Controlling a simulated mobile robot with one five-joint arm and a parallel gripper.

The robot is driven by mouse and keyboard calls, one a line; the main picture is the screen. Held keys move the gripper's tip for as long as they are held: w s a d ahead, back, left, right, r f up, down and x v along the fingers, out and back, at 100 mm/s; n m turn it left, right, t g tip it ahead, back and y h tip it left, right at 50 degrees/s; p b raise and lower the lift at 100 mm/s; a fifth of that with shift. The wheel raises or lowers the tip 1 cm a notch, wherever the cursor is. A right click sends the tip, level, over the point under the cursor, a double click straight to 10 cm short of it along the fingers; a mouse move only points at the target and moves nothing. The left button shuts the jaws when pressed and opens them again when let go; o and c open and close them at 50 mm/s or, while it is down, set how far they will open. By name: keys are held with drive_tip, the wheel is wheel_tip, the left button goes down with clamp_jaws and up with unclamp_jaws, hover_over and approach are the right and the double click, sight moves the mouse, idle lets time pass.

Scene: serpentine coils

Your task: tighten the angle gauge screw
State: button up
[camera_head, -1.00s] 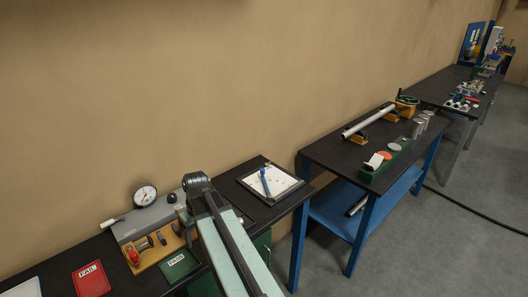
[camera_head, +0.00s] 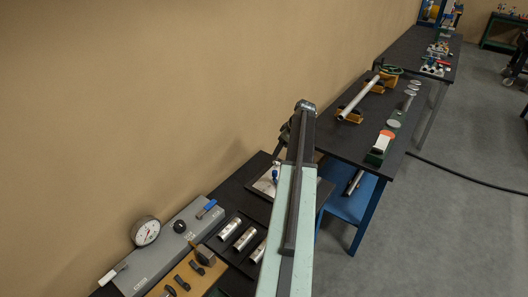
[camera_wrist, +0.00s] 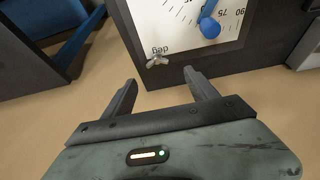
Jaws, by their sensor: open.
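The angle gauge (camera_wrist: 175,35) fills the top middle of the wrist view, a white plate with degree marks in a dark frame. A blue pointer with a round knob (camera_wrist: 210,28) lies over its scale. A small silver wing-shaped screw (camera_wrist: 157,60) sits at the plate's lower left corner, by the word "deg". My gripper (camera_wrist: 160,82) is open and empty, its two dark fingertips apart just below the screw in the picture, not visibly touching it. In the head view the gauge (camera_head: 264,186) is partly hidden behind my arm.
A grey block (camera_head: 160,254) with a dial gauge (camera_head: 146,232) stands at lower left. Several metal cylinders (camera_head: 243,238) lie on a dark tray beside it. A second table with a long rod (camera_head: 358,98) stands beyond. The grey floor at right is mostly clear.

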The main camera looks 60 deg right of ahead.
sight(276, 160)
drive_tip(key=b+x, duration=0.7)
drive_tip(key=shift+s+d+f, duration=0.1)
drive_tip(key=shift+d+f, duration=0.2)
drive_tip(key=shift+f, duration=0.15)
drive_tip(key=shift+r, duration=0.15)
drive_tip(key=c, duration=1.4)
